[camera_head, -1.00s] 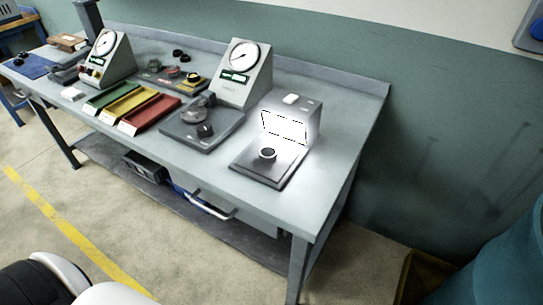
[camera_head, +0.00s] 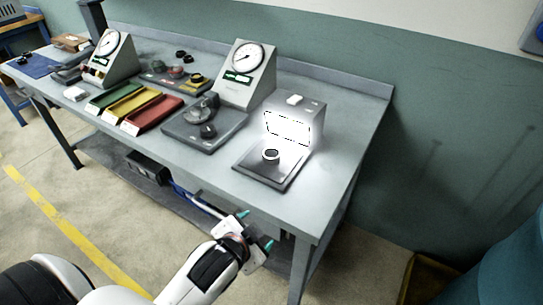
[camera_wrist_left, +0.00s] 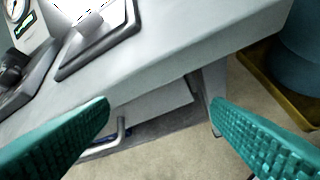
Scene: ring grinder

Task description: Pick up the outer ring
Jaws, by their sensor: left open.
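A small dark ring (camera_head: 271,155), which looks like the outer ring, sits on the dark plate (camera_head: 252,170) of the brightly lit station near the right end of the bench. My left gripper (camera_head: 256,230) is in front of the bench's front edge, below and apart from the ring. Its two teal fingers are spread and empty, as the left wrist view (camera_wrist_left: 162,105) also shows. In that view the plate (camera_wrist_left: 118,38) is at the upper left; I cannot clearly make out the ring there. My right gripper is not in view.
A lit box (camera_head: 296,118) stands behind the plate. To its left are a gauge stand (camera_head: 243,75), a dark base (camera_head: 195,135) and green, yellow and red trays (camera_head: 150,113). A drawer handle (camera_head: 207,207) projects from the bench front. Bench top right of the plate is clear.

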